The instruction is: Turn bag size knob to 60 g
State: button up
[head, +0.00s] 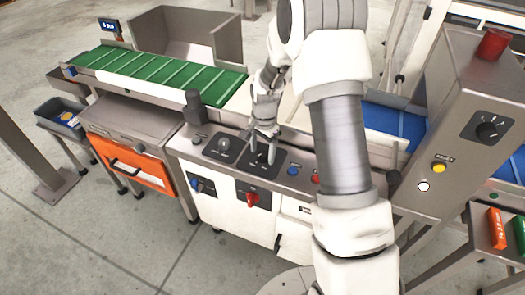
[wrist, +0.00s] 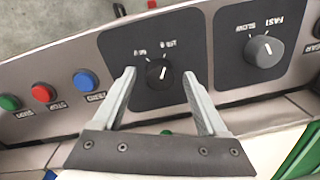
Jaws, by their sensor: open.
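The bag size knob (wrist: 160,72) is a small black dial with a pale mark, on a dark plate (wrist: 153,97) in the wrist view. Its mark seems to point up and slightly right. Two labels above it appear upside down and are too small to read surely. My gripper (wrist: 158,76) is open, with one finger on each side of the knob in the picture. I cannot tell whether either finger touches it. In the head view my gripper (head: 264,157) is over the same plate (head: 249,165) and largely hides the knob.
A grey fast/slow knob (wrist: 264,51) is close by on a separate plate. Blue (wrist: 86,80), red (wrist: 43,92) and green (wrist: 10,102) buttons line the other side. In the head view, blue (head: 197,186) and red (head: 252,198) switches sit on the front face below.

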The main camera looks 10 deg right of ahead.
grip_shut()
jog(key=shift+n, duration=0.5)
jog(key=n+p, duration=0.1)
jog(key=n, duration=0.3)
jog(key=shift+r+n, duration=0.1)
jog(key=shift+n, duration=0.3)
jog(key=n+p, duration=0.1)
jog(key=n, duration=0.5)
jog(key=shift+w+d, duration=0.1)
dwell(0.3)
grip_release()
